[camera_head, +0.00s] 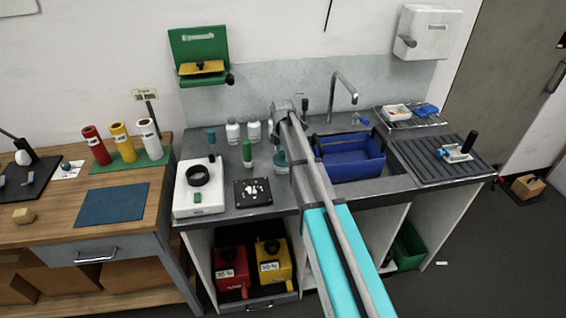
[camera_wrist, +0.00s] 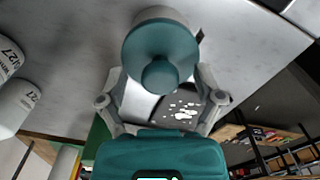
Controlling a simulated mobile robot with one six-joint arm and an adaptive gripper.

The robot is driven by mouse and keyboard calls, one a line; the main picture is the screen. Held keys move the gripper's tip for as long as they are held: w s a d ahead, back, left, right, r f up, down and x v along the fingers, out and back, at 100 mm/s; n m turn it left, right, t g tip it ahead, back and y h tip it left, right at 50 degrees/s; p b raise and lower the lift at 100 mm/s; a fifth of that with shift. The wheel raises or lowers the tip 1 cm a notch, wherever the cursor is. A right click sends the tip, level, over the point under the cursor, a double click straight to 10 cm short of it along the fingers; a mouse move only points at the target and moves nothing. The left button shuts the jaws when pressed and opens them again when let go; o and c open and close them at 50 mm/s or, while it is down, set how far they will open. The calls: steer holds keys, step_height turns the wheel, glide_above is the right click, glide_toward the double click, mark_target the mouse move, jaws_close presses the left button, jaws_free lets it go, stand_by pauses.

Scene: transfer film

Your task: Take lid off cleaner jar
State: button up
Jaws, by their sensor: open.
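The cleaner jar, as I take it, is a pale jar (camera_wrist: 160,13) with a round teal lid (camera_wrist: 160,45) on it. A teal knob (camera_wrist: 160,76) stands out from the lid. In the head view, a teal piece of what looks like the same lid (camera_head: 280,159) shows on the counter, mostly hidden behind my arm. In the wrist view my gripper (camera_wrist: 161,98) is open, with one finger on each side of the knob and lid. The fingers look apart from the knob; whether they touch the lid rim I cannot tell.
White bottles (camera_head: 232,132) stand left of the jar, also in the wrist view (camera_wrist: 18,102). A green bottle (camera_head: 247,154) and a black speckled plate (camera_head: 253,192) are nearby. A blue basin (camera_head: 350,157) sits right of my arm. A tap (camera_head: 345,88) rises behind.

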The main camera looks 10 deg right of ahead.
stand_by(0.6)
steer(key=c, duration=0.9)
